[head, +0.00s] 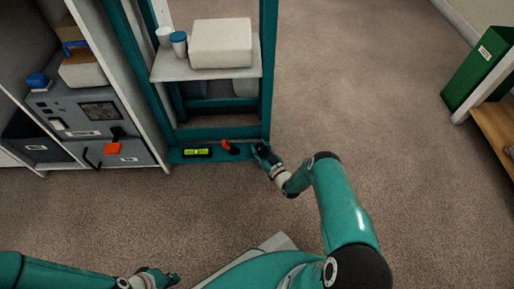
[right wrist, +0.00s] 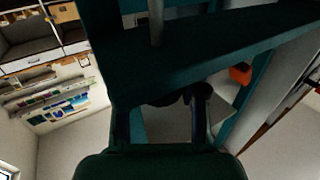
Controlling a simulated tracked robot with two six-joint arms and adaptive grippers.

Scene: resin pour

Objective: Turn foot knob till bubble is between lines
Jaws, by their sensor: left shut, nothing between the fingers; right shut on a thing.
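The level (head: 197,152) is a small yellow-green vial in a dark housing on the teal frame's bottom rail. Dark marks show on it, but it is too small to tell where the bubble lies between the lines. My right gripper (head: 262,152) is at the rail's right end, shut on what looks like the dark foot knob. In the right wrist view the dark knob (right wrist: 172,98) shows between the fingers, mostly in shadow under the rail. My left gripper (head: 166,278) is shut and empty at the bottom, away from the frame.
A red-orange handle (head: 232,148) sits on the rail between level and right gripper. The frame's shelf (head: 200,74) holds a white block (head: 221,43) and two cups. A grey cabinet (head: 95,115) stands left. A green binder (head: 480,65) is far right. Carpet right of the frame is clear.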

